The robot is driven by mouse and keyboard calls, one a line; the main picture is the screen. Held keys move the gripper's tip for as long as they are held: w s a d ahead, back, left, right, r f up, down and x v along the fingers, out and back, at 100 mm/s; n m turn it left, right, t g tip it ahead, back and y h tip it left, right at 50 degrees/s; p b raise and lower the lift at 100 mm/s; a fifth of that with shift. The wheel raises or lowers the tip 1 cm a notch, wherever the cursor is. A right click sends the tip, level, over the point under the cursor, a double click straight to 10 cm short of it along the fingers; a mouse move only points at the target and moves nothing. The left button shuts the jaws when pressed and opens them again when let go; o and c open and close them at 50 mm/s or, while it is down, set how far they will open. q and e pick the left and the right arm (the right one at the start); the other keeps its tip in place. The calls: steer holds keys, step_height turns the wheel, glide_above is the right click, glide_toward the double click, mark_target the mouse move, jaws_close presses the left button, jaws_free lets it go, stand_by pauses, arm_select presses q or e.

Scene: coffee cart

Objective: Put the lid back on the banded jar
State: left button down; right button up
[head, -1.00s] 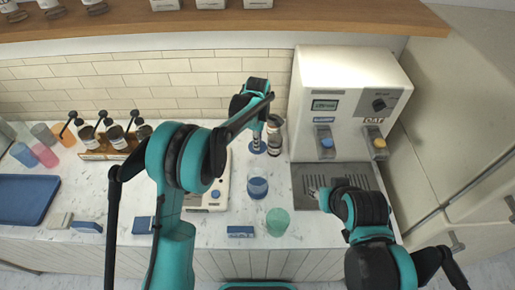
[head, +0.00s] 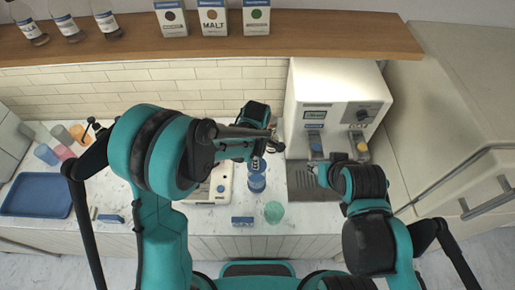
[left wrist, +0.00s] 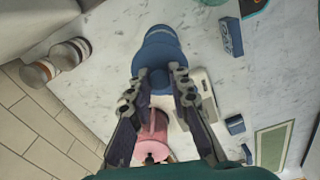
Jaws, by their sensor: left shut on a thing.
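My left gripper (head: 259,153) is over the counter beside the coffee machine. In the left wrist view its fingertips (left wrist: 158,84) are shut on a narrow blue piece (left wrist: 152,80), which may be the lid; its shape is partly hidden. A wider round blue container (left wrist: 158,42) shows just past the fingertips. In the head view the blue container (head: 257,184) stands under my left gripper; I cannot tell if the held piece touches it. Two jars with brown bands (left wrist: 36,73) (left wrist: 75,52) stand near the tiled wall. My right gripper (head: 314,172) is over the drip tray, its jaws unclear.
A green cup (head: 274,212) stands in front of the blue container. A white scale (head: 206,190) is left of it, a small blue box (head: 242,221) at the front. The coffee machine (head: 330,100) is at right. A blue tray (head: 38,194) lies far left.

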arm_select(q)
step_height(320, 180, down, 6)
steer(key=b, duration=0.4)
steer(key=shift+s+f+b, duration=0.15)
steer(key=shift+b, duration=0.15)
steer(key=shift+b, duration=0.45)
stand_by(1.4)
steer(key=shift+f+b, duration=0.15)
steer(key=shift+b, duration=0.45)
stand_by(0.9)
stand_by(0.3)
steer(key=c, duration=1.3)
jaws_free()
